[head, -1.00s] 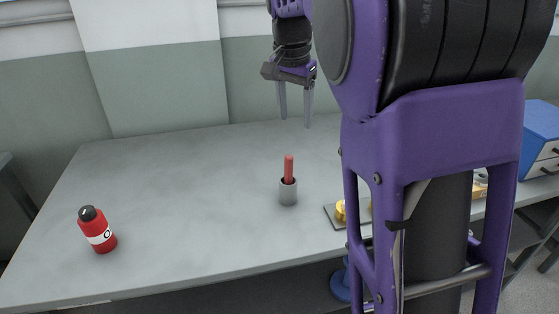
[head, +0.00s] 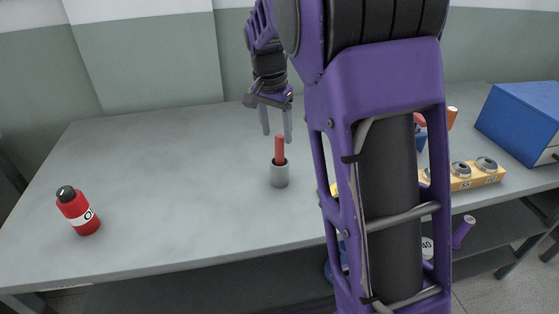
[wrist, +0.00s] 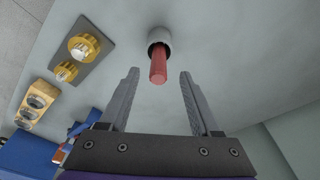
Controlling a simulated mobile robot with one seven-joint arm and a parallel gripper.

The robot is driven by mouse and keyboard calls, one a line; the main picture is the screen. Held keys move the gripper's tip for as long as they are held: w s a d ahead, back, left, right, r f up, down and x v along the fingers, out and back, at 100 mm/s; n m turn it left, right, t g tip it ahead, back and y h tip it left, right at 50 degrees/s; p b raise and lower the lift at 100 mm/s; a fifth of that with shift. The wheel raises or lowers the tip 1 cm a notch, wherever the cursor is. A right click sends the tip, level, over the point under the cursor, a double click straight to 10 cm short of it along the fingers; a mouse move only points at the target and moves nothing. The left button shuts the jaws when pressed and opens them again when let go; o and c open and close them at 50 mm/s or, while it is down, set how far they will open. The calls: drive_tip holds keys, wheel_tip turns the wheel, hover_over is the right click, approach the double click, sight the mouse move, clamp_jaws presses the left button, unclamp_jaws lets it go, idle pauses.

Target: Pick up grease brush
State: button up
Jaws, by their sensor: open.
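The grease brush (head: 280,149) stands upright in a small grey cup (head: 280,176) on the table, with only its red handle showing above the rim. Its lower end is hidden in the cup. In the wrist view the red handle (wrist: 158,68) points out of the cup (wrist: 159,38) toward the space between my fingers. My gripper (head: 277,138) is open and empty, with its fingertips pointing down close to the top of the handle. In the wrist view my gripper (wrist: 159,73) has one finger on each side of the handle, apart from it.
A red bottle (head: 78,211) with a dark cap stands at the table's left. At the right are a yellow block with several round parts (head: 476,175) and a blue cabinet (head: 520,125). The wrist view shows a dark plate (wrist: 97,45) with gold gears. The table's left-middle is clear.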

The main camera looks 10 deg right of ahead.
sight(281, 151)
drive_tip(key=f, duration=0.5)
drive_tip(key=w+d+f+b, duration=0.1)
drive_tip(key=f, duration=0.1)
drive_tip(key=shift+d+f, duration=0.1)
drive_tip(key=shift+f, duration=0.05)
clamp_jaws()
